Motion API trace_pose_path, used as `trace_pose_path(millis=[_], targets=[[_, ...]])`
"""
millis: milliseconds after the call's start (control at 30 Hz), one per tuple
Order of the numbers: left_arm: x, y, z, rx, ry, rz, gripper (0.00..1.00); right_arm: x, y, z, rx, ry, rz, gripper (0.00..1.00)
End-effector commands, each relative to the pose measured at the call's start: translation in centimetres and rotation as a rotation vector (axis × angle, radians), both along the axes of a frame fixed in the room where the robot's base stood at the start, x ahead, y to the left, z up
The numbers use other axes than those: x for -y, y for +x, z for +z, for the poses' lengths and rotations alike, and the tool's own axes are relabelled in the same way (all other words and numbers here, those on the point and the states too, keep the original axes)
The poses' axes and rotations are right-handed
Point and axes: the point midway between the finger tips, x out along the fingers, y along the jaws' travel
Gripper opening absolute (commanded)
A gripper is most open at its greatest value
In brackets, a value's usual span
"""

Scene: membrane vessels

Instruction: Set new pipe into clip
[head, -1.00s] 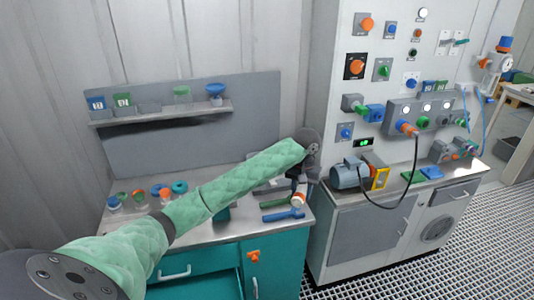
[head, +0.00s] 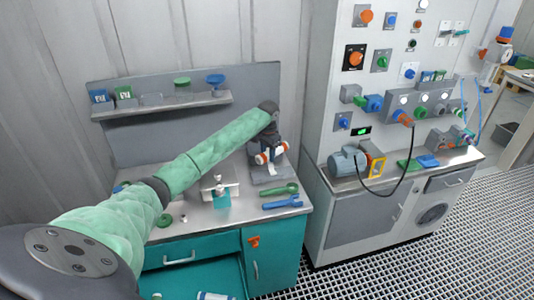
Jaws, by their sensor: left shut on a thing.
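My left arm reaches across the workbench from the left. Its dark gripper (head: 270,148) is shut on a short white pipe with orange ends (head: 263,158). The fingers partly hide the pipe. It is over a grey block-like stand (head: 272,178) at the back right of the bench; I cannot tell whether the pipe touches it. A clip cannot be made out clearly there. A teal block with a pale top and small metal fittings (head: 222,199) stands left of the stand. My right gripper is not in view.
A green wrench (head: 280,190) and a blue wrench (head: 283,202) lie at the bench's right front. A shelf (head: 165,108) with blue and green items is on the back panel. A teal drawer (head: 190,280) is open below. A white cabinet with a motor (head: 347,161) stands right.

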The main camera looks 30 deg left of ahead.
Motion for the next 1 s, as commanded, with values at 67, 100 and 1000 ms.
trace_pose_path(millis=[67,100,1000], targets=[[-0.6,0.3,-0.5,0.0,0.0,-0.088,0.12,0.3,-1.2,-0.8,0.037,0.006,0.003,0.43],[-0.8,0.4,-0.7,-0.001,0.0,-0.135,0.12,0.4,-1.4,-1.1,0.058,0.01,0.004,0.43],[-1.1,1.0,-2.1,0.001,0.0,-0.464,0.12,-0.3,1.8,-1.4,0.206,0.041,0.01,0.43]])
